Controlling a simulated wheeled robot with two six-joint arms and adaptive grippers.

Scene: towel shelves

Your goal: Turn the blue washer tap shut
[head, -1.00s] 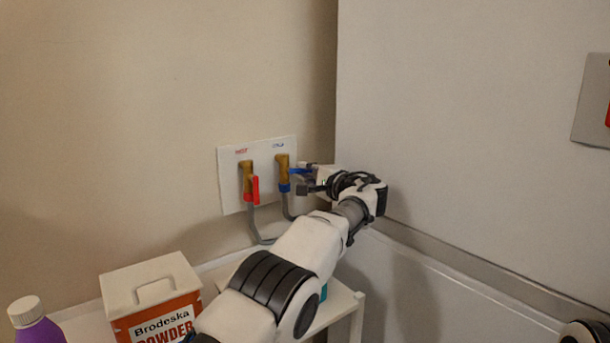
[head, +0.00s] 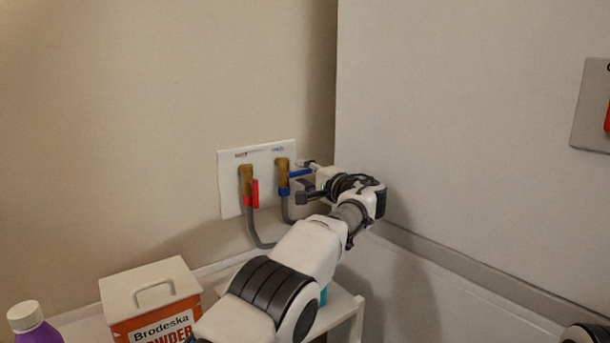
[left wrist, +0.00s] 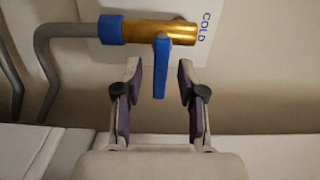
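The cold tap (head: 282,172) is a brass valve on a white wall plate with a blue lever (head: 300,173) sticking out to the right in the head view. In the left wrist view the brass body (left wrist: 174,33) lies across the top, beside the word COLD, and its blue lever (left wrist: 161,68) hangs down at right angles to it. My left gripper (head: 308,179) is open at the lever. In the wrist view the lever is between its two fingertips (left wrist: 160,75), with gaps on both sides. My right gripper is not in view.
A brass hot tap (head: 245,180) with a red lever sits just left on the same plate (head: 230,198). Grey hoses drop from both taps. An orange powder box (head: 150,300) and a purple bottle (head: 38,330) stand lower left. A side wall is close on the right.

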